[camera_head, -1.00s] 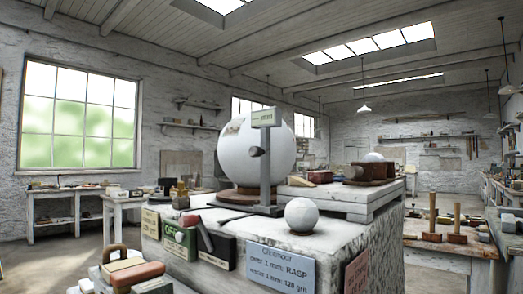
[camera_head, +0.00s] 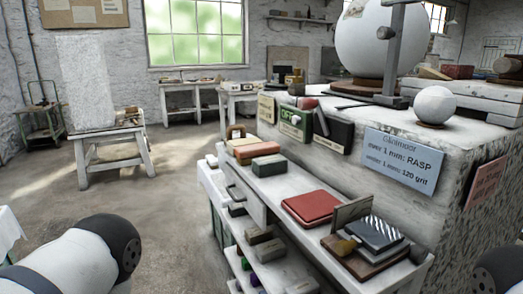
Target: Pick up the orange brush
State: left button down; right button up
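An orange-brown block (camera_head: 258,151) lies at the far end of the white shelf unit's top. It may be the orange brush, but bristles cannot be made out. Parts of my arms show at the lower left and lower right edges. Both grippers are outside the picture.
Open floor (camera_head: 160,205) lies left, before a stool (camera_head: 110,150).

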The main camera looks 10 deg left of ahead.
aim_at(244, 155)
jog(key=i+j+z, duration=0.1)
jog(key=j+z, duration=0.35)
jog(key=j, duration=0.2)
jog(key=j+z, duration=0.45)
jog(key=j, duration=0.25)
jog(key=j+z, duration=0.45)
jog(key=j, duration=0.2)
